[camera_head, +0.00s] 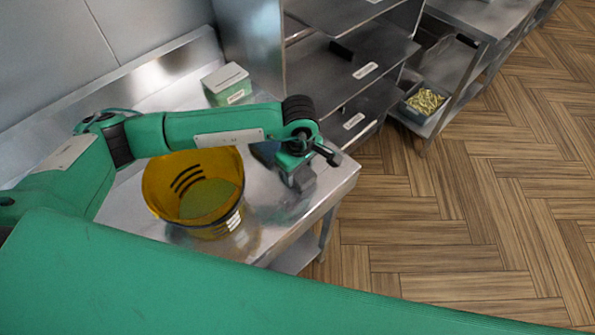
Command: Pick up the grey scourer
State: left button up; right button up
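My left gripper (298,182) points down over the front right end of the steel table (285,238), right of the yellow tub. Its fingers are small and dark here, and I cannot tell whether they are open or shut. I cannot make out the grey scourer for certain; the wrist and gripper cover part of the tabletop. A dark bluish thing (264,153) shows partly behind the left wrist, and I cannot tell what it is. My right gripper is out of view.
A translucent yellow tub (160,190) with greenish contents stands on the table under my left forearm. A green and white box (226,84) is at the back. A steel shelf unit (330,65) stands beyond. A bin of yellow pieces (425,102) sits further right.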

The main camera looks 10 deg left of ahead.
pick_arm(q)
jog(key=shift+r, duration=0.2)
jog(key=shift+r, duration=0.25)
notch_tip(320, 180, up, 19)
jog(key=b, duration=0.5)
jog(key=shift+r, duration=0.1)
jog(key=shift+o, duration=1.2)
jog(key=shift+c, duration=0.9)
